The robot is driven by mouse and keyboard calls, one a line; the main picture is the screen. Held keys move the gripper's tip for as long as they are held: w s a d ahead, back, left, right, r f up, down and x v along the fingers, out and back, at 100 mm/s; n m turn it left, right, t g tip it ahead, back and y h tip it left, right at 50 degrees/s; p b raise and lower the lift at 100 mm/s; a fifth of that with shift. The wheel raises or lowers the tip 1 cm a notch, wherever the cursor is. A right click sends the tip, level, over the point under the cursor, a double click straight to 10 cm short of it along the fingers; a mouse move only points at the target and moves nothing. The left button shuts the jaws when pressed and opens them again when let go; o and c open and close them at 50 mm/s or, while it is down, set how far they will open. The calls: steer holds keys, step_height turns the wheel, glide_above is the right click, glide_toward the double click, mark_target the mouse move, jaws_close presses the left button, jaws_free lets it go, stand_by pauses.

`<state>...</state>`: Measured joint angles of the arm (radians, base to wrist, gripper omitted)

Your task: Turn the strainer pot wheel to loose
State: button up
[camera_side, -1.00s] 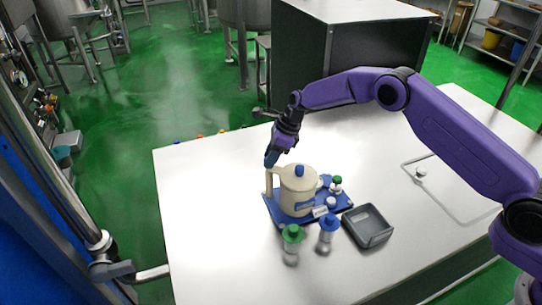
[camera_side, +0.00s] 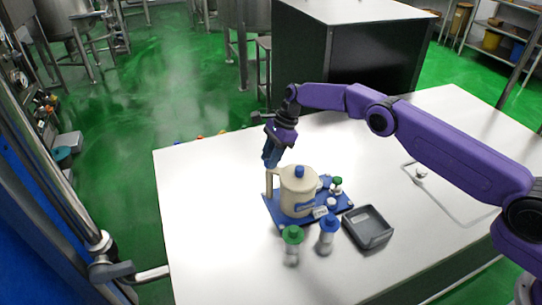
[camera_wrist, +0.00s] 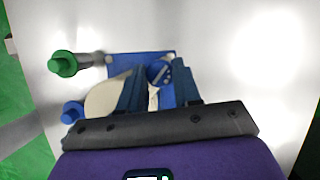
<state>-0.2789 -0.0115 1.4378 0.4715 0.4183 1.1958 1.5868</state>
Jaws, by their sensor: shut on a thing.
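The strainer pot (camera_side: 298,195) is cream with a blue lid knob and stands upright on a blue base (camera_side: 336,203). A cream post (camera_side: 269,184) rises at its left. My gripper (camera_side: 271,162) points down at the top of this post. In the wrist view, the blue wheel (camera_wrist: 158,72) with pale marks shows between my fingers (camera_wrist: 158,90). My gripper is shut on it, and the fingers cover part of its rim. The pot (camera_wrist: 105,97) lies just left of the fingers there. The wheel's exact setting is too small to read.
A green-capped bottle (camera_side: 292,245) and a blue-capped bottle (camera_side: 327,235) stand in front of the pot. A dark grey tray (camera_side: 368,227) is at their right. Small capped containers (camera_side: 336,188) stand on the base, right of the pot. The table's left side is clear.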

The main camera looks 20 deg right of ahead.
stand_by(0.5)
steer(key=o, duration=1.1)
steer(key=shift+c, duration=0.2)
steer(key=s+v, duration=0.1)
steer(key=v, duration=1.6)
steer(key=shift+w+r, duration=0.25)
steer(key=shift+w, duration=0.25)
